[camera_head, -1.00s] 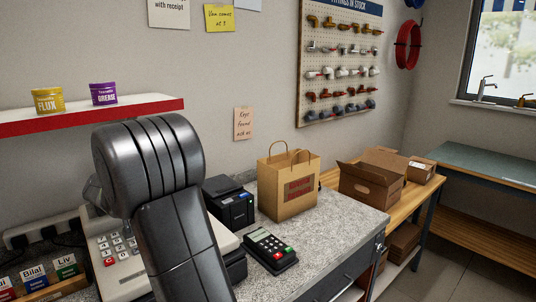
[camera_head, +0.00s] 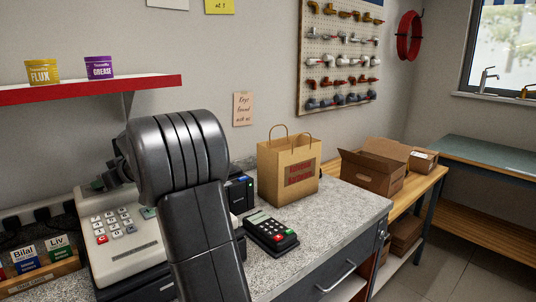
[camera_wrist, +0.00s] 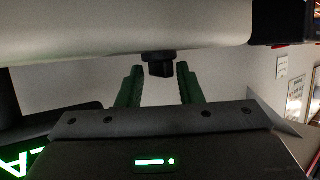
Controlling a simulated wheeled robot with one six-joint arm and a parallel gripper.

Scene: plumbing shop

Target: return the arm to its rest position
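My arm (camera_head: 205,235) rises as dark grey links in the front of the head view and covers part of the counter. My gripper (camera_wrist: 158,85) shows in the wrist view as two dark green fingers, spread apart with a gap between them. No held object is visible. A small black piece under a pale grey body lies in line with the gap; I cannot tell what it belongs to. In the head view the gripper itself is hidden behind my arm.
On the counter (camera_head: 345,212) stand a cash register (camera_head: 125,250), a card terminal (camera_head: 270,234) and a paper bag (camera_head: 288,172). A red-edged shelf (camera_head: 110,92) with two tins is above left. An open carton (camera_head: 375,172) sits on the wooden bench. Floor at right is clear.

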